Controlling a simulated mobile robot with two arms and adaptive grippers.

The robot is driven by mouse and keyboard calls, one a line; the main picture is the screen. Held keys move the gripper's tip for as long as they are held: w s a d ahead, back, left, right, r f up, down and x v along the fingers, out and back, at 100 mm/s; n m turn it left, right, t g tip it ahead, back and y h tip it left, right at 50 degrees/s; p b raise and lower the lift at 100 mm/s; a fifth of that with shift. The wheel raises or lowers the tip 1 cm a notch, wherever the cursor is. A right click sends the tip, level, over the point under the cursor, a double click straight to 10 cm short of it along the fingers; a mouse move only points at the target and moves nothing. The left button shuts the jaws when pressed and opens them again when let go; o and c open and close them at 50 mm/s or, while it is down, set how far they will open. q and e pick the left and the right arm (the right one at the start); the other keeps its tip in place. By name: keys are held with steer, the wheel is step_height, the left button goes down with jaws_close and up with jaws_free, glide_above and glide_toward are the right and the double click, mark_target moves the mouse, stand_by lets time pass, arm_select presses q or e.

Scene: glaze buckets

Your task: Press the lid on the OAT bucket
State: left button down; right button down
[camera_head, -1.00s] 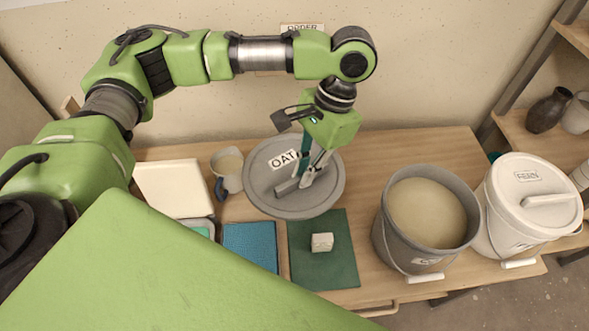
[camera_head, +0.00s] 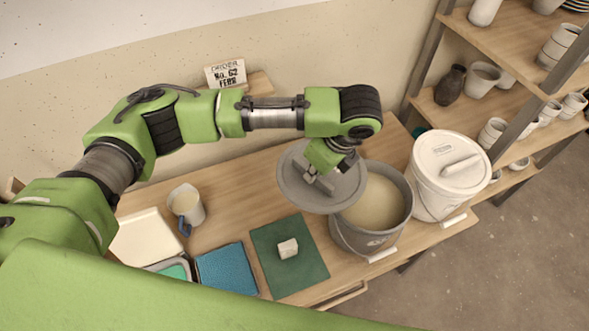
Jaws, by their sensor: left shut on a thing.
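My left gripper (camera_head: 322,181) is shut on the grey round lid (camera_head: 318,203). It holds the lid by the raised handle on top, and the gripper now covers the place of the lid's OAT label. The lid is in the air, overlapping the left part of the open grey bucket (camera_head: 347,238) in the picture. The bucket holds beige glaze (camera_head: 380,202), and its label is too small to read surely. I cannot tell the exact height of the lid above the rim. My right gripper is not in view.
A white lidded bucket (camera_head: 432,200) stands close right of the grey one. Left are a green mat (camera_head: 270,255) with a pale block (camera_head: 288,248), a blue cloth (camera_head: 228,268), a jug (camera_head: 187,205) and a white tray (camera_head: 145,238). A card (camera_head: 226,74) reads "Order No. 62 Fern".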

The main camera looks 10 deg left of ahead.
mark_target(364, 176)
arm_select(q)
steer(key=w+d+r+m+h+p, duration=0.1)
steer(key=d+m+p, duration=0.1)
steer(key=d+m, duration=0.1)
steer(key=w+d+r+m+h+p, duration=0.1)
steer(key=d+m+p, duration=0.1)
steer(key=m, duration=0.4)
steer(key=w+d+r+m+t+h+p, duration=0.1)
steer(key=d+r+m+p, duration=0.1)
steer(key=d+m, duration=0.2)
steer(key=shift+d+m+h, duration=0.3)
steer(key=shift+d+m, duration=0.1)
steer(key=shift+d, duration=0.15)
steer(key=shift+w+d+r+m+h+p, duration=0.2)
steer(key=shift+d+m+p, duration=0.15)
steer(key=shift+m, duration=0.25)
steer(key=shift+w+d+r+m+h+p, duration=0.1)
steer(key=shift+d+m+h+p, duration=0.1)
steer(key=shift+d+m, duration=0.3)
step_height(364, 176, down, 5)
steer(key=b, duration=0.5)
steer(key=shift+s+a, duration=0.1)
steer(key=shift+f, duration=0.7)
steer(key=shift+p, duration=0.3)
steer(key=shift+f, duration=0.65)
steer(key=shift+f+p, duration=0.15)
steer(key=shift+p, duration=0.2)
